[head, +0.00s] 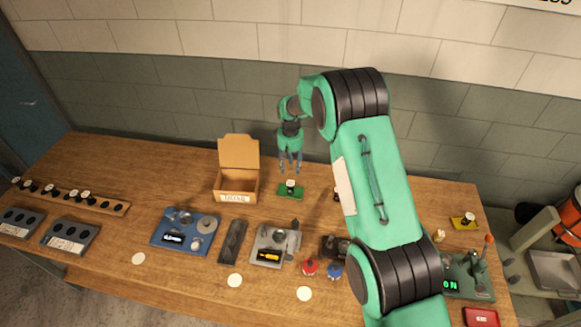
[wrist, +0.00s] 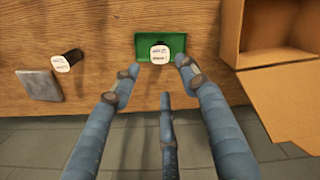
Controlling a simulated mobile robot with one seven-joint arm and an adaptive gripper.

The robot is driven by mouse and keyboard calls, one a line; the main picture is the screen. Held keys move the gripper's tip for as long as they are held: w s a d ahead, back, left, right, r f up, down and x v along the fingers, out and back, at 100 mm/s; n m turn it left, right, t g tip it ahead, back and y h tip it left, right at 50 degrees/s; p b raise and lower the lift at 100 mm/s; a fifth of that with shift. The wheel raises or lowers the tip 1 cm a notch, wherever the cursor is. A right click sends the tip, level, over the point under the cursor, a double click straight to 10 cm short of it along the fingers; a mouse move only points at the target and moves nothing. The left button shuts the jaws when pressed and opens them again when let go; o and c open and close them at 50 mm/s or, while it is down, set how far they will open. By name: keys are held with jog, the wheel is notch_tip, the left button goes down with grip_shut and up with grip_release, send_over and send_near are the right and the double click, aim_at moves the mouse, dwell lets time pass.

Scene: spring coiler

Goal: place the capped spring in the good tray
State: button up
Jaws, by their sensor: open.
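A small green tray (head: 283,192) lies near the back of the bench, right of the cardboard box. A capped spring (head: 291,186) with a pale, printed cap stands in it, upright as far as I can tell. In the wrist view the green tray (wrist: 178,41) and the cap (wrist: 160,53) lie just beyond my fingertips. My gripper (head: 290,165) is open and empty above the tray, its fingers (wrist: 158,75) spread apart and clear of the spring. Most of the spring's body is hidden under its cap in the wrist view.
A cardboard box (head: 236,184) stands left of the tray. Another dark piece with a pale cap (wrist: 68,61) and a grey square plate (wrist: 38,85) are on the other side. A yellow tray (head: 464,222) and red tray (head: 480,317) lie right. Fixtures fill the middle.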

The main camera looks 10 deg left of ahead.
dwell(0.7)
